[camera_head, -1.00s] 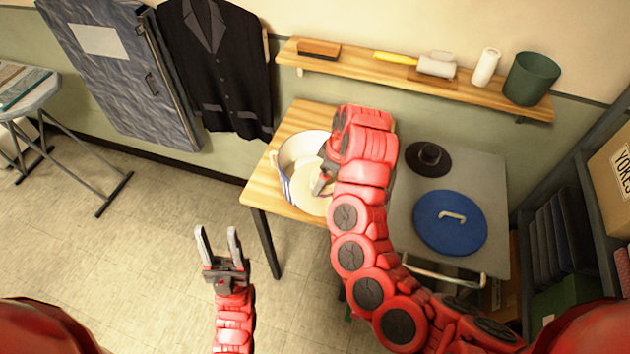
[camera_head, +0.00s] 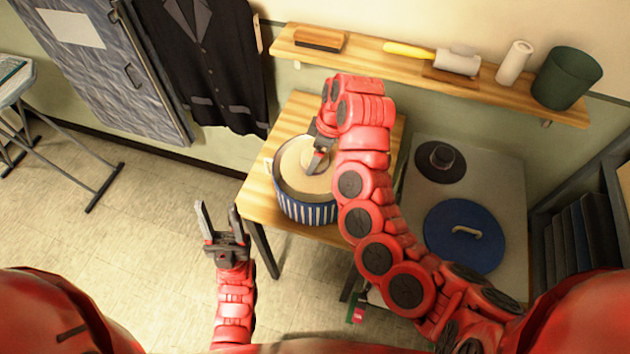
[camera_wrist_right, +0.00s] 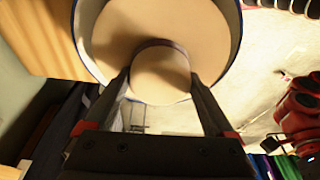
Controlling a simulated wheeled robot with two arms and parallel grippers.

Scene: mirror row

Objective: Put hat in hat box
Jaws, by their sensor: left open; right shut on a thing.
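A cream hat (camera_head: 292,160) with a flat brim sits within the rim of a round hat box (camera_head: 305,210) with blue and white stripes. The box stands on the wooden table. My right gripper (camera_head: 318,165) points down over the hat, its fingers shut on the crown. In the right wrist view the crown (camera_wrist_right: 160,78) is between the fingers, with the brim (camera_wrist_right: 150,25) inside the box's rim. How deep the brim sits is hard to tell. A blue lid (camera_head: 462,250) with a pale handle lies on the grey surface. My left gripper (camera_head: 219,215) is open and empty over the floor.
A black hat (camera_head: 440,161) lies on the grey surface (camera_head: 500,190) beside the lid. A wall shelf (camera_head: 385,72) holds a brush, a roller, a white roll and a green bin. A dark jacket hangs left of the table (camera_head: 290,120).

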